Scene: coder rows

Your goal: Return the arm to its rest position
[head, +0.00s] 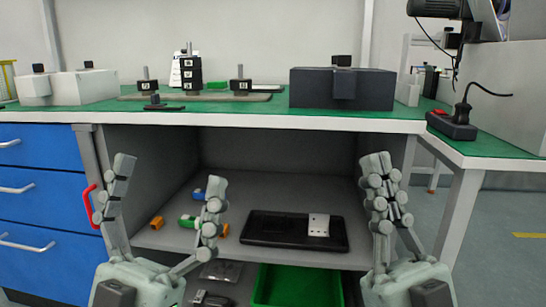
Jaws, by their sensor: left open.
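My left gripper (168,180) is at the lower left, upright in front of the open shelf. Its two fingers are spread wide with nothing between them. Its left finger is in front of the cabinet edge near a red handle (92,205). My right gripper (381,186) is at the lower right, upright in front of the shelf's right side. Its fingers overlap in this view, so their opening is hidden. No object shows in it.
The shelf (290,190) holds a black tray (270,229) with a white plate (318,225), plus small orange, green and blue pieces. A green bin (298,288) is below. The green worktop (230,113) bears several blocks and a dark box (310,88). Blue drawers (35,190) stand left.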

